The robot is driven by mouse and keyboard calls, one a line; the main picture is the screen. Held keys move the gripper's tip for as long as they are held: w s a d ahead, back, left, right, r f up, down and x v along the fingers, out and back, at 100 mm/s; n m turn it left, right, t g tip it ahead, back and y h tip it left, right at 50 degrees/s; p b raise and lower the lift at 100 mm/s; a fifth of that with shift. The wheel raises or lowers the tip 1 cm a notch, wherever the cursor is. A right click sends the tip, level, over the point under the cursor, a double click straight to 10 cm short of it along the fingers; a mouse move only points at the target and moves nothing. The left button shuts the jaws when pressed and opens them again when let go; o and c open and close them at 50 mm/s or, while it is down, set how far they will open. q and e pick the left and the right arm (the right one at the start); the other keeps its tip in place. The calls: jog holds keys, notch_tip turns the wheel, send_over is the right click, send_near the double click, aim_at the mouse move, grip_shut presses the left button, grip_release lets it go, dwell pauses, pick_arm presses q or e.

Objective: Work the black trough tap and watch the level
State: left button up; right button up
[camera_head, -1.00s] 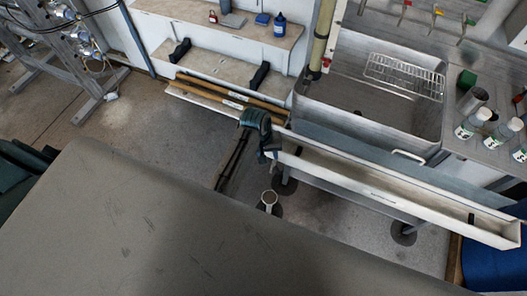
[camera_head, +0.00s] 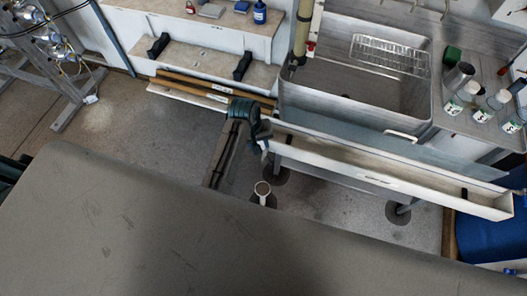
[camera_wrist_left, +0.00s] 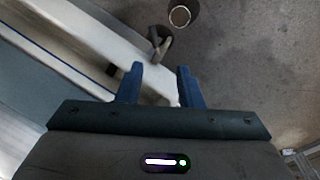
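The long white trough (camera_head: 370,176) runs diagonally below the sink, and its pale rim also shows in the left wrist view (camera_wrist_left: 85,43). My right gripper is not in view.
The steel sink (camera_head: 350,95) with a wire rack (camera_head: 390,54) is behind. Bottles (camera_head: 455,106) stand at the right. A large grey surface (camera_head: 150,220) fills the foreground.

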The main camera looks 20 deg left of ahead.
aim_at(268, 159)
pick_arm(q)
jog(key=d+f+n, duration=0.1)
jog(key=f, duration=0.2)
jog(key=f+n, duration=0.1)
jog(key=f, duration=0.3)
jog(key=w+d+f+n, duration=0.1)
jog(key=f, duration=0.2)
jog(key=shift+d+f+n+t+p, duration=0.25)
jog(key=shift+d+n+t+p, duration=0.05)
jog(key=shift+d+p, duration=0.1)
grip_shut()
